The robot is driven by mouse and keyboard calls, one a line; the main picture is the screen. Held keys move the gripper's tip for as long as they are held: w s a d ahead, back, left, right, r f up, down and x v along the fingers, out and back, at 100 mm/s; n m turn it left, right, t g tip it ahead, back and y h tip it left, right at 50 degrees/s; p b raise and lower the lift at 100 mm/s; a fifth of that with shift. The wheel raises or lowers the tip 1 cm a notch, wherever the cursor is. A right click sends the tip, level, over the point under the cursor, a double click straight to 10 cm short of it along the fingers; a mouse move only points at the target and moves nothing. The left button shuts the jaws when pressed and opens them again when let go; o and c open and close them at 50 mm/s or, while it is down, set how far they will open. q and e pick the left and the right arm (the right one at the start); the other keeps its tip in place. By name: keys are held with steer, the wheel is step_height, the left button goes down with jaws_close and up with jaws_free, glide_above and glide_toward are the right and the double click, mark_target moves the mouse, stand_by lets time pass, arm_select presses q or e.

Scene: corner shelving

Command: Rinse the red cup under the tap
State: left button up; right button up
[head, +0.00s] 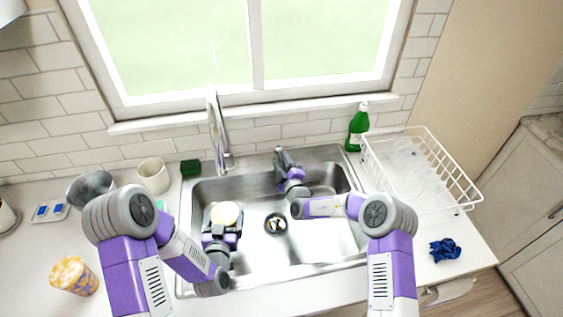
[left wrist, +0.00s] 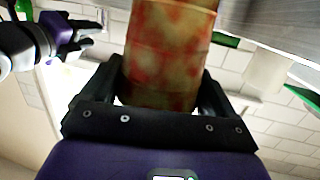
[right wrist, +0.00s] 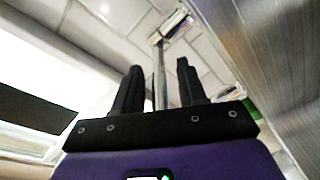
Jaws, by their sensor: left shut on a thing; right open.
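My left gripper (head: 226,222) is shut on the red cup (left wrist: 170,55), which is red with tan blotches in the left wrist view. In the head view only a pale round end of the cup (head: 227,213) shows, over the left side of the sink. The chrome tap (head: 219,135) stands behind the sink's back rim, behind and apart from the cup. I see no water stream. My right gripper (head: 284,157) is open and empty near the sink's back wall, right of the tap. It also shows open in the right wrist view (right wrist: 157,85).
The steel sink (head: 330,158) has a drain (head: 277,224). A green sponge (head: 190,168) and cream mug (head: 154,176) stand left. A green bottle (head: 358,128), white dish rack (head: 440,165) and blue cloth (head: 445,249) are right. A yellow-patterned cup (head: 74,276) stands front left.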

steer(key=shift+w+a, duration=0.15)
steer(key=shift+w, duration=0.2)
jaws_close()
